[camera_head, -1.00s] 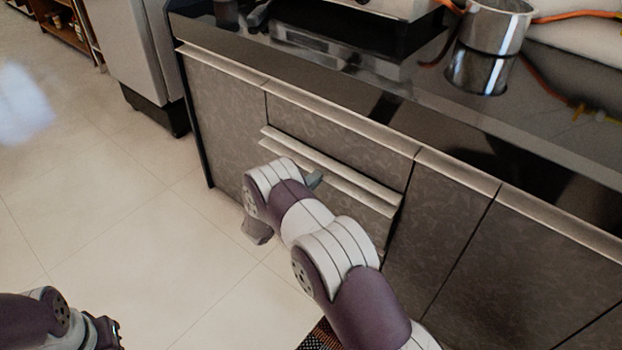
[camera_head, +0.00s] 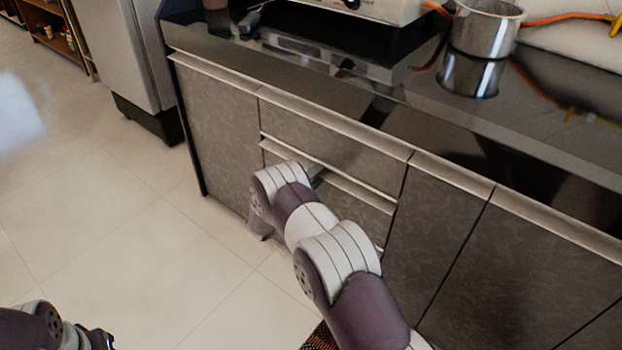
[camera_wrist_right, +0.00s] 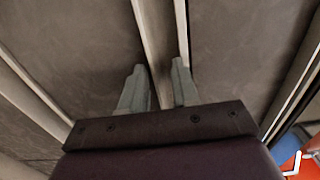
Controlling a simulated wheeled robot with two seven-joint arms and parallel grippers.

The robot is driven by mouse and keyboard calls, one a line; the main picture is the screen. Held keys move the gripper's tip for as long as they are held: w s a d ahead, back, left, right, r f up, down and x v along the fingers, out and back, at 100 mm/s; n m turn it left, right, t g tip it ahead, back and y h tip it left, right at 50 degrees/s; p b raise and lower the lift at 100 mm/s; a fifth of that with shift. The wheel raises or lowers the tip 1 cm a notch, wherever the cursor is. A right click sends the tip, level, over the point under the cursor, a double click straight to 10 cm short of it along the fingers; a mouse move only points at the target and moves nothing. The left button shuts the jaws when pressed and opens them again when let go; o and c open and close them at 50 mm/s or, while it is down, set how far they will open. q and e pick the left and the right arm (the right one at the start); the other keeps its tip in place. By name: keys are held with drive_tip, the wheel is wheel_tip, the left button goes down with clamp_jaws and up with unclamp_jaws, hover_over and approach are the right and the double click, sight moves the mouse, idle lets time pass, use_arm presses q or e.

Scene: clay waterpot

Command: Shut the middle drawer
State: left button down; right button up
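The middle drawer (camera_head: 355,187) is in the grey patterned cabinet, below the top drawer front (camera_head: 335,138). Its pale top edge now lies close to the cabinet face; a small remaining gap cannot be judged. My right gripper (camera_head: 317,173) is at this drawer's front, largely hidden by my own wrist. In the right wrist view its two grey fingers (camera_wrist_right: 158,68) are apart, one on each side of a pale edge strip. Whether they touch it is unclear. My left gripper (camera_head: 98,340) is at the bottom left, cut off by the picture edge, far from the drawer.
A dark glossy countertop (camera_head: 400,112) runs above the cabinet, with a metal pot (camera_head: 487,30) and an appliance (camera_head: 365,8) on it. A fridge-like unit (camera_head: 120,50) stands at the left. The tiled floor (camera_head: 110,215) is clear at left.

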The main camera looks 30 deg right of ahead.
drive_tip(key=shift+f, duration=0.1)
drive_tip(key=p+v, duration=0.3)
drive_tip(key=v, duration=0.9)
drive_tip(key=shift+s+a+p, duration=0.15)
drive_tip(key=shift+a+p, duration=0.15)
drive_tip(key=shift+p, duration=0.05)
